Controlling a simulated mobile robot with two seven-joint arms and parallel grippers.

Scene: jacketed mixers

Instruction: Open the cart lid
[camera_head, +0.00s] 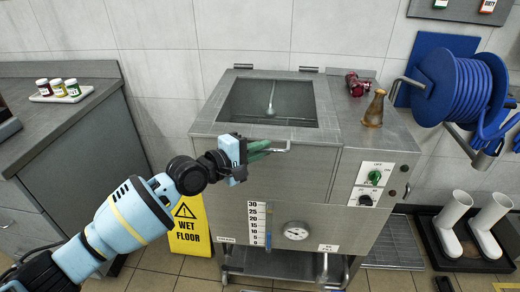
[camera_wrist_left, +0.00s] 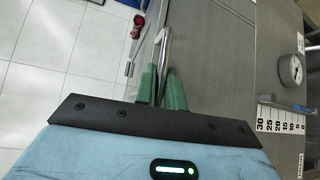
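The cart is a steel mixer (camera_head: 285,185) in the middle of the head view. Its top has a dark rectangular window or opening (camera_head: 250,100) with a thin rod showing inside; I cannot tell whether a clear pane covers it. A thin metal handle (camera_head: 284,150) sits at the front top edge. My left gripper (camera_head: 264,150) reaches it from the left. In the left wrist view the green fingers (camera_wrist_left: 160,88) stand close together on either side of the metal handle bar (camera_wrist_left: 163,45) and appear shut on it. The lid appears down. My right gripper is in neither view.
A brown flask (camera_head: 374,110) and a dark red item (camera_head: 357,84) stand on the mixer's right top. A yellow wet-floor sign (camera_head: 190,226) is below my left arm. A counter with small jars (camera_head: 58,88) is at left, a blue hose reel (camera_head: 458,88) at right.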

